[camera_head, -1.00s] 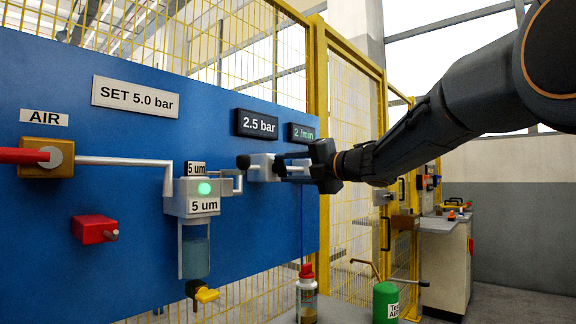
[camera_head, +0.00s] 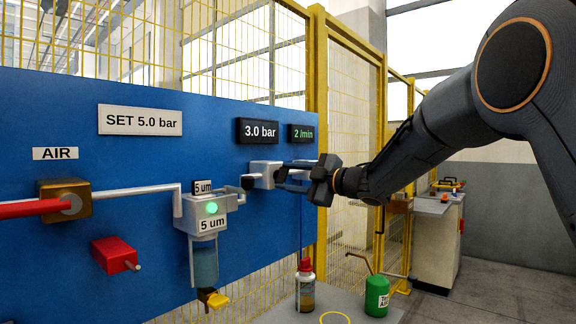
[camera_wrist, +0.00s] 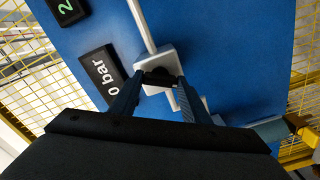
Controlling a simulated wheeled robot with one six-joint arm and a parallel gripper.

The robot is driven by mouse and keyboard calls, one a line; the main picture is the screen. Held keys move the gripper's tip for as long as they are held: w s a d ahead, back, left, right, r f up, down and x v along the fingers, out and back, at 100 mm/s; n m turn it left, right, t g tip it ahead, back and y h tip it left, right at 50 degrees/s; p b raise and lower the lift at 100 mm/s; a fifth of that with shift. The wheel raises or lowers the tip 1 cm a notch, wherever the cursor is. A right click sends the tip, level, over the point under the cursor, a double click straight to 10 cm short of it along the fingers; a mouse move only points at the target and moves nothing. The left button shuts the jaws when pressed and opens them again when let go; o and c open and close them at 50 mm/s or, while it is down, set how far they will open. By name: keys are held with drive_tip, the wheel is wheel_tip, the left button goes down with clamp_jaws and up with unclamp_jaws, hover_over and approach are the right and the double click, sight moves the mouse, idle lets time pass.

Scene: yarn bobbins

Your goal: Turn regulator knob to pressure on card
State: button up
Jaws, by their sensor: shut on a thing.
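The white card (camera_head: 140,120) on the blue panel reads "SET 5.0 bar". The dark pressure display (camera_head: 258,131) reads "3.0 bar"; part of it shows in the wrist view (camera_wrist: 102,75). The pale regulator block (camera_head: 263,172) sits below that display, on the pipe line. My gripper (camera_head: 281,175) reaches it from the right. In the wrist view its two fingers are shut on the dark regulator knob (camera_wrist: 158,75), in front of the pale block. The fingers hide most of the knob in the head view.
A second display (camera_head: 302,133) reads "2 /min". Left of the regulator hang a filter (camera_head: 205,222) with a green light and a red valve (camera_head: 115,254). A red-capped bottle (camera_head: 305,288) and a green can (camera_head: 377,297) stand below. A yellow mesh fence is behind.

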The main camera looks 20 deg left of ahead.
drive_tip(key=m+p, duration=0.3)
drive_tip(key=shift+r, duration=0.1)
drive_tip(key=shift+m+p, duration=1.45)
drive_tip(key=shift+m, duration=0.25)
drive_tip(key=o, duration=1)
drive_tip(key=shift+o, duration=0.2)
drive_tip(key=shift+d, duration=0.1)
drive_tip(key=b+v, duration=0.2)
drive_tip(key=v, duration=0.5)
drive_tip(key=shift+s+d, duration=0.15)
drive_tip(key=shift+d, duration=0.15)
